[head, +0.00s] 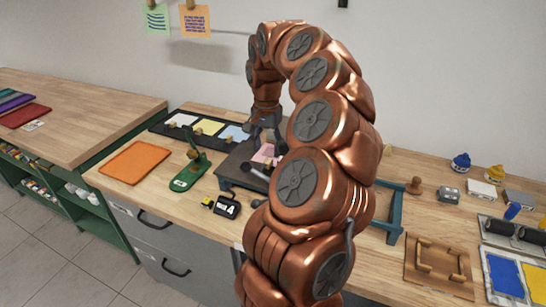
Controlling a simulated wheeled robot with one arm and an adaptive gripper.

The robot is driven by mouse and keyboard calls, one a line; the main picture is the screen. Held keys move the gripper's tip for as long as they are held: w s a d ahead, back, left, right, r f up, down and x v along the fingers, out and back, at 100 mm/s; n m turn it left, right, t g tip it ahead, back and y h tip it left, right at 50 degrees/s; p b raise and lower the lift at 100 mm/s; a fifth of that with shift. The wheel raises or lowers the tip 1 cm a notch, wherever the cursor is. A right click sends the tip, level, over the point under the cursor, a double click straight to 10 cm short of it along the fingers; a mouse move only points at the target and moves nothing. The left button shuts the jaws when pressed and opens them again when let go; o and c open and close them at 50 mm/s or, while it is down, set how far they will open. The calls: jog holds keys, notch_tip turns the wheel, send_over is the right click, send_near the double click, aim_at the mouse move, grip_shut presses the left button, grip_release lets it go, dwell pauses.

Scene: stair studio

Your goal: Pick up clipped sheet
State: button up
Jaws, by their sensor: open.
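Several pale sheets lie in a row on a long black board at the back of the bench: a white one (182,120), a yellowish one (209,127) and a light blue one (234,133). Small tan pieces, perhaps clips, show at their near edges. A pink sheet (264,153) lies farther right, partly hidden by my arm. My gripper (264,137) is open, pointing down above or beside the pink sheet; the gap between them cannot be told. Two more sheets, green (157,19) and orange (195,20), hang on the wall.
A green lever tool (191,172), an orange mat (136,161) and a small black item (227,207) lie nearer. A wooden frame (437,263), ink pots and rollers stand right. My arm hides the bench middle.

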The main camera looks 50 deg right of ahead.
jog(key=shift+s+f+p, duration=0.1)
jog(key=shift+f+p, duration=0.65)
jog(key=shift+f, duration=1.45)
jog(key=c, duration=0.9)
jog(key=shift+r, duration=0.1)
notch_tip(320, 180, up, 10)
jog(key=b, duration=0.3)
notch_tip(320, 180, up, 9)
jog(key=p, duration=0.4)
send_over(268, 161)
jog(key=shift+s+a+r+b, duration=0.45)
jog(key=shift+a+r, duration=0.05)
jog(key=shift+a, duration=1.1)
jog(key=shift+s+a+r+b, duration=0.4)
jog(key=shift+a+r+b, duration=0.05)
jog(key=shift+a, duration=1.15)
jog(key=shift+s+a+r+b, duration=0.45)
jog(key=shift+a+r, duration=0.05)
jog(key=shift+a, duration=1.1)
